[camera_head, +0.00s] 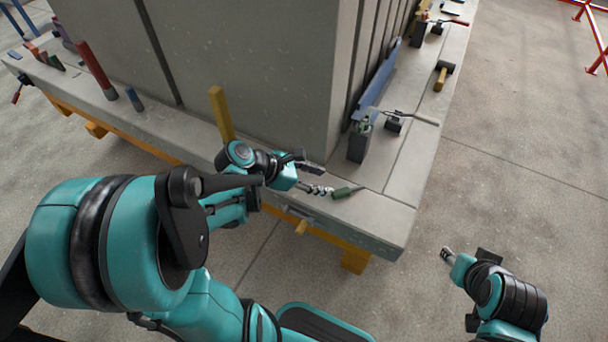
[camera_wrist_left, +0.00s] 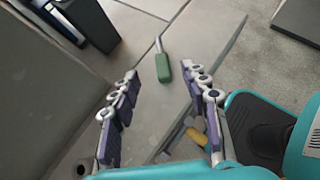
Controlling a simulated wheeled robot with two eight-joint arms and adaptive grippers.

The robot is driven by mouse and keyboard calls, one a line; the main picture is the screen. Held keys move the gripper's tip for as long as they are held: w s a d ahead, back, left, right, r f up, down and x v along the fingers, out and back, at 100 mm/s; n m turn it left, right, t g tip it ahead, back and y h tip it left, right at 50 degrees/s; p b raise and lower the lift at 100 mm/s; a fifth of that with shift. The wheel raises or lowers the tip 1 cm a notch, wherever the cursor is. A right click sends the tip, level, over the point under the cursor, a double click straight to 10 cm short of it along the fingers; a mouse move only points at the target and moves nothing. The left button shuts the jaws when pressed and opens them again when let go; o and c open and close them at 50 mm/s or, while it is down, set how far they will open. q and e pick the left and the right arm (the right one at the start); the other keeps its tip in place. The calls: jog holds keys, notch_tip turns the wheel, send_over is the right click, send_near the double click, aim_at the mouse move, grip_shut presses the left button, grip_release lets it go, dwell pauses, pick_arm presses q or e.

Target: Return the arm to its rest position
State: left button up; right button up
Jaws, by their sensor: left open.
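My left arm comes in from the left in the head view, and its gripper (camera_head: 314,178) hangs over the front edge of the grey concrete ledge. In the left wrist view the two fingers of the left gripper (camera_wrist_left: 160,112) stand well apart with nothing between them. A green-handled tool (camera_head: 347,191) lies on the ledge just beyond the fingertips; it also shows in the left wrist view (camera_wrist_left: 163,68). My right gripper (camera_head: 446,254) is at the lower right over the floor, clear of the ledge; its fingers are too small to judge.
A large grey panel block (camera_head: 250,70) stands on the ledge (camera_head: 385,225). A yellow bar (camera_head: 221,114) leans near its front. A dark block (camera_head: 359,145), a hammer (camera_head: 442,75) and other tools line the right side.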

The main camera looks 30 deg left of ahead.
pick_arm(q)
jog(key=v, duration=0.7)
jog(key=s+d+m+y, duration=0.2)
jog(key=m+y, duration=0.1)
jog(key=m, duration=1)
jog(key=s+d+m+y, duration=0.2)
jog(key=m+y, duration=0.2)
jog(key=m, duration=0.9)
jog(key=shift+s+d+m, duration=0.25)
jog(key=shift+s+m, duration=0.05)
